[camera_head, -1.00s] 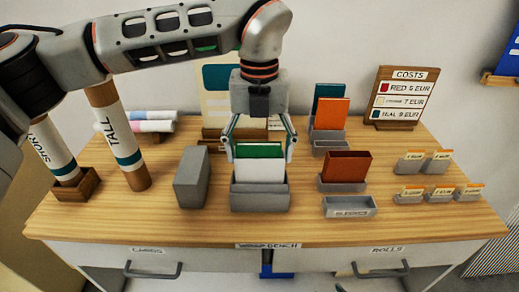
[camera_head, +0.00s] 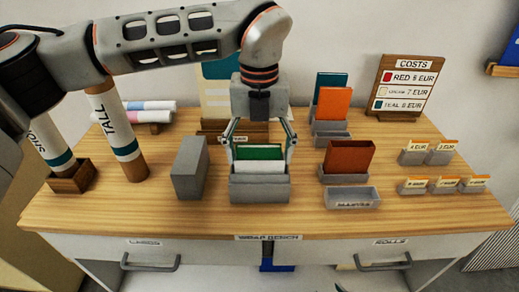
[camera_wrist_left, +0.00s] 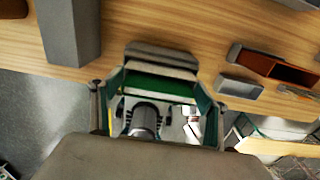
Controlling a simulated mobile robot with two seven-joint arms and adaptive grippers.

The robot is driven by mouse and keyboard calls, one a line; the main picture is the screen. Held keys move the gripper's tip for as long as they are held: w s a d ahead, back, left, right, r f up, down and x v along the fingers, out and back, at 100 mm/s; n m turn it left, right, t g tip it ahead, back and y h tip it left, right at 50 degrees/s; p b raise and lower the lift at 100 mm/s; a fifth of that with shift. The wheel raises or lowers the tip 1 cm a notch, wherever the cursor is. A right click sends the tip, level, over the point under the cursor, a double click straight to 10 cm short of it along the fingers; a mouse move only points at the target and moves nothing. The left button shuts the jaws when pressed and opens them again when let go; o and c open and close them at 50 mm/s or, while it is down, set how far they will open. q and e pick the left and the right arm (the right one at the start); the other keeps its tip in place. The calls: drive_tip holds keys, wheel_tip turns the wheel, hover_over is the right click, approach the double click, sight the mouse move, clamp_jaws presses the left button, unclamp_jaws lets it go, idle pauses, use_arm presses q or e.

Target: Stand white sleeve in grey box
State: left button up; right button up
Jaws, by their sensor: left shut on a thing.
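The white sleeve (camera_head: 260,167) stands upright in the head view, with a green panel (camera_head: 259,152) showing just behind and above it. Its lower part is hidden behind the front wall of the grey box (camera_head: 260,190), so it is at least partly inside. My left gripper (camera_head: 260,157) points down from above, its fingers at the two sides of the sleeve, shut on it. In the left wrist view, the green panel (camera_wrist_left: 160,86) lies between my left fingers (camera_wrist_left: 161,84), beside the grey box rim (camera_wrist_left: 160,55). Whether the sleeve touches the box floor is hidden. My right gripper is out of view.
A tall grey block (camera_head: 189,168) stands just left of the box. A grey holder (camera_head: 341,178) with a brown-red sleeve (camera_head: 349,158) and a low grey tray (camera_head: 352,198) stand right. Tall rolls (camera_head: 119,134) stand at left. The tabletop (camera_head: 225,222) in front is clear.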

use_arm(q)
drive_tip(key=shift+f, duration=0.5)
drive_tip(key=o, duration=1.5)
drive_tip(key=shift+r, duration=0.1)
wheel_tip(320, 180, up, 12)
drive_tip(key=shift+f, duration=0.1)
